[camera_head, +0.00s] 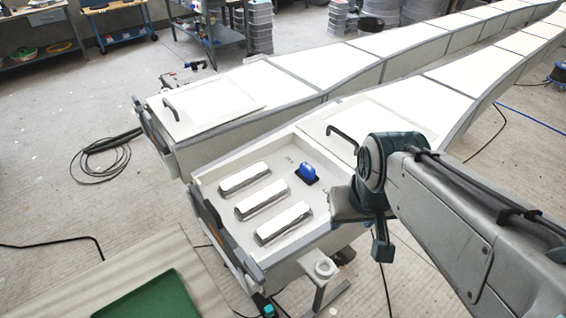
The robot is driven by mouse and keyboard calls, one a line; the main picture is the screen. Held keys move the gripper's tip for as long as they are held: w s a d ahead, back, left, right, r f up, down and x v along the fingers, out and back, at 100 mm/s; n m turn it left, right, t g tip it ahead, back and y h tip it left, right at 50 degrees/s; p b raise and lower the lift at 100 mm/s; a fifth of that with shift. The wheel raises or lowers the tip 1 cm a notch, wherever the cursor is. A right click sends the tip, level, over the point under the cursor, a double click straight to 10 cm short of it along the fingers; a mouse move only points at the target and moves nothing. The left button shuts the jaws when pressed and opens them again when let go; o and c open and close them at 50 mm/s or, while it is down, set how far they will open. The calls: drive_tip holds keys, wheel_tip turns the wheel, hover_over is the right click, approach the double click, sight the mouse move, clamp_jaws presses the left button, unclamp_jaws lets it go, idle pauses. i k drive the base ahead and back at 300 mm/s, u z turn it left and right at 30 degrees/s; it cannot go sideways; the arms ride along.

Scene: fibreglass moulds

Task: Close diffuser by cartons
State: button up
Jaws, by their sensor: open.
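A pale diffuser panel (388,122) with a dark handle (341,137) lies on the near long light box, set back from its front end. In front of it an open bay (222,205) shows three shiny oblong bars (262,199) and a blue-handled item (306,173). A second diffuser panel (215,102) with a handle (171,107) covers the front end of the far box. My gripper (364,228) is open and empty at the bay's right side, partly hidden by my wrist. I cannot clearly make out cartons.
A bench with a green tray (160,298) is at bottom left. A coiled cable (100,160) lies on the floor left of the boxes. Grey stacked tubs (260,28) stand at the back. A small stand (325,285) is below the near box. Open floor lies at left.

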sight(341, 129)
drive_tip(key=k, duration=1.25)
drive_tip(key=z, duration=0.8)
drive_tip(key=i, duration=0.7)
drive_tip(key=z, duration=0.5)
drive_tip(key=i, duration=0.7)
drive_tip(key=u, duration=0.75)
drive_tip(key=i, duration=0.55)
drive_tip(key=u, duration=0.55)
